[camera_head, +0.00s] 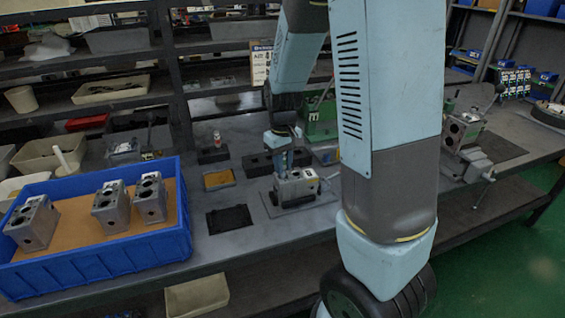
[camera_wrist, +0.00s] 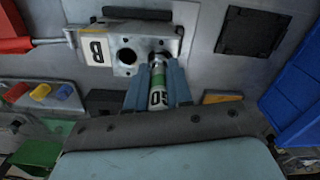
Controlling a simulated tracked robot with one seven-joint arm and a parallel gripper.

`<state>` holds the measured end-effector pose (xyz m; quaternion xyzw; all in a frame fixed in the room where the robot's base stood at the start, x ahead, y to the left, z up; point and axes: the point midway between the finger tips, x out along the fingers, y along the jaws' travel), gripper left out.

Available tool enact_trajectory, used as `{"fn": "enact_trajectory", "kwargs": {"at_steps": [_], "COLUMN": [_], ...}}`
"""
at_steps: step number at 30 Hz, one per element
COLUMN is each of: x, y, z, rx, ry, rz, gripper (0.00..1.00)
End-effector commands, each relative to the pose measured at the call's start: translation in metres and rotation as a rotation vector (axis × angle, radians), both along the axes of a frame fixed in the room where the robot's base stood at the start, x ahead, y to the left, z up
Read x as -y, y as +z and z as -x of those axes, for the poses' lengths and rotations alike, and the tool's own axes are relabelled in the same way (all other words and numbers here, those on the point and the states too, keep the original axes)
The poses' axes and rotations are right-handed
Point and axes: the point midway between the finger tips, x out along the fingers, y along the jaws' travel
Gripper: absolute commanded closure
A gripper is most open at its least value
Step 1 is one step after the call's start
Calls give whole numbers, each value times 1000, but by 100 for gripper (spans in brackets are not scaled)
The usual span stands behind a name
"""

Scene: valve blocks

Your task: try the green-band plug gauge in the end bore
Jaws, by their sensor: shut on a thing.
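My gripper (camera_wrist: 158,84) is shut on the green-band plug gauge (camera_wrist: 159,80), which has a green ring and a white section with dark digits. In the wrist view, the gauge's far end meets the grey valve block (camera_wrist: 101,50), which carries a white "B" label. I cannot tell whether the tip is inside a bore or only at its mouth. An open dark bore (camera_wrist: 127,56) shows just left of the gauge. In the head view, my gripper (camera_head: 284,168) is above the same block (camera_head: 297,187); the gauge is hard to make out there.
A blue crate (camera_head: 100,262) with three valve blocks (camera_head: 111,207) stands at the left. A dark square pad (camera_head: 229,219) and a yellow-orange tray (camera_head: 219,180) lie between it and the block. Dark holders (camera_head: 259,164) stand behind. Another block (camera_head: 462,130) sits in a vise at the right.

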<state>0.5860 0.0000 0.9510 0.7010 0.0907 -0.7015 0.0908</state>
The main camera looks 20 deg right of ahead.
Motion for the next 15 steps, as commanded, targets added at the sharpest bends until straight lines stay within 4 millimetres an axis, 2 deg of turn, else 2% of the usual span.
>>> {"fn": "enact_trajectory", "kwargs": {"at_steps": [15], "x": [0], "y": [-9], "z": [0], "rx": [-1], "ry": [1], "rz": [0], "gripper": [100]}}
